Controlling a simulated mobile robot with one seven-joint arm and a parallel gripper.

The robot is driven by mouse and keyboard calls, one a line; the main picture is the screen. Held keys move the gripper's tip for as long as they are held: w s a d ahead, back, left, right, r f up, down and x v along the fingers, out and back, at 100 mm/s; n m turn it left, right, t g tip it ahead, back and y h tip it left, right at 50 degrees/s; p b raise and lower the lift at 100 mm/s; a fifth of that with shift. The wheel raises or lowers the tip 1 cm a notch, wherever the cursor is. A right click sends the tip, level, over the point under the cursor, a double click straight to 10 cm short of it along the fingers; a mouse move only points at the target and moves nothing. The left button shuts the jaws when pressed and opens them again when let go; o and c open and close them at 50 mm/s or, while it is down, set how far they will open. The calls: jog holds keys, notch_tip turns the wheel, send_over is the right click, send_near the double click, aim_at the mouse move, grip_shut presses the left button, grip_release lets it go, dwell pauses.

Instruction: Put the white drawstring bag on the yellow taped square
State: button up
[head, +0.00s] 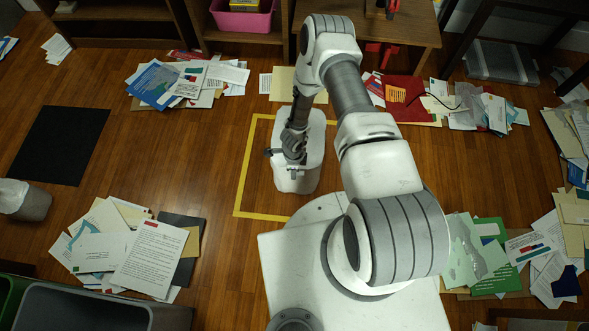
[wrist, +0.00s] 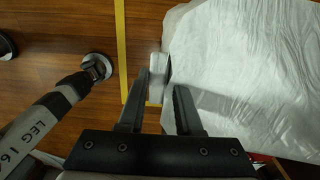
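The white drawstring bag (head: 309,173) stands upright inside the visible part of the yellow taped square (head: 246,171) in the head view. My arm hides the square's right side. In the wrist view the bag (wrist: 255,70) fills the right side, with yellow tape (wrist: 121,50) on the floor to its left. My gripper (head: 293,172) is over the bag's near left part. In the wrist view my gripper (wrist: 162,86) has its fingers apart at the bag's left edge. A small white piece (wrist: 157,76) shows between or just beyond the fingertips; I cannot tell whether they touch it.
Papers (head: 190,82) lie in piles behind the square, and more (head: 125,245) lie at front left. A wooden table (head: 372,30) stands behind. Bare floor lies left of the square.

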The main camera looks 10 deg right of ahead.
jog(key=o, duration=0.4)
